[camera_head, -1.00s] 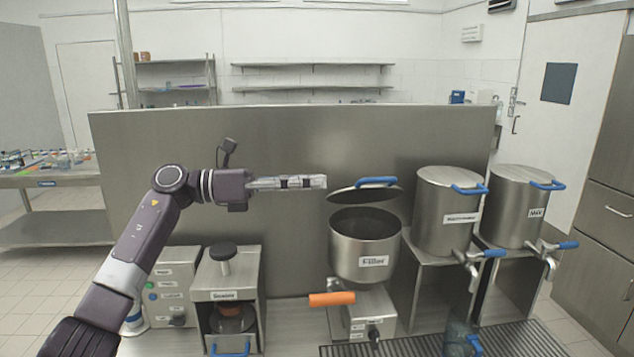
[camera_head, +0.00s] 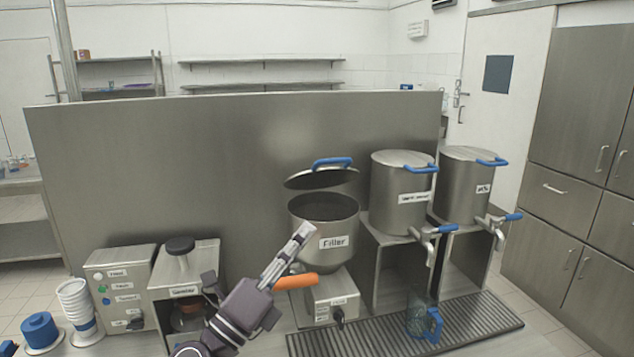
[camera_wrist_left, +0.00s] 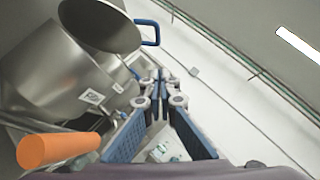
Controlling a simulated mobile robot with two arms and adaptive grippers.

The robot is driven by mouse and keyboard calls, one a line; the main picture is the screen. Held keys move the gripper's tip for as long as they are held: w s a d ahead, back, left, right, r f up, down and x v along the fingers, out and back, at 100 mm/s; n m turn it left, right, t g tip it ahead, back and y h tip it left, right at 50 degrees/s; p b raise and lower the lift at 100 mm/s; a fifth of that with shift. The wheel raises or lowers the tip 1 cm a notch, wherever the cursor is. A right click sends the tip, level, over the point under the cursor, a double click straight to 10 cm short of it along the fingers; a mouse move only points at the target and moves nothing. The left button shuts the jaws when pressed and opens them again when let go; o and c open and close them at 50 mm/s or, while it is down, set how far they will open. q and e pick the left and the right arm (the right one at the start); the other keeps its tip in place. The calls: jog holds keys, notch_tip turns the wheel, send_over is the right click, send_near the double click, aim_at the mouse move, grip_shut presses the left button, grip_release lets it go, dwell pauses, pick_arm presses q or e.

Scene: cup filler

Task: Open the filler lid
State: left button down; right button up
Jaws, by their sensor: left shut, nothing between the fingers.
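The filler pot (camera_head: 322,216) stands on its metal base, with a label reading Filler on its front. Its lid (camera_head: 318,181) with a blue handle (camera_head: 332,163) is raised and tilted above the pot, and the dark mouth of the pot shows beneath. In the left wrist view the lid (camera_wrist_left: 90,22) and the pot (camera_wrist_left: 58,75) are at the upper left. My left gripper (camera_head: 303,229) is shut and empty, in front of the pot's left side; its fingers also show in the left wrist view (camera_wrist_left: 160,78). My right gripper is not in view.
An orange handle (camera_head: 296,281) sticks out left below the pot. Two pots with taps (camera_head: 401,192) (camera_head: 466,182) stand on stands to the right. A clear jug (camera_head: 416,314) is on the drain grate (camera_head: 470,318). The sealer (camera_head: 180,265) and stacked cups (camera_head: 75,296) are left.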

pick_arm(q)
jog(key=a+p+x, duration=0.1)
jog(key=p+x, duration=0.1)
jog(key=x, duration=0.4)
jog(key=w+a+r+p+x, duration=0.1)
jog(key=p+x, duration=0.1)
jog(key=x, duration=0.4)
jog(key=shift+w+r, duration=0.3)
jog(key=shift+a+n, duration=0.1)
jog(key=shift+n, duration=0.2)
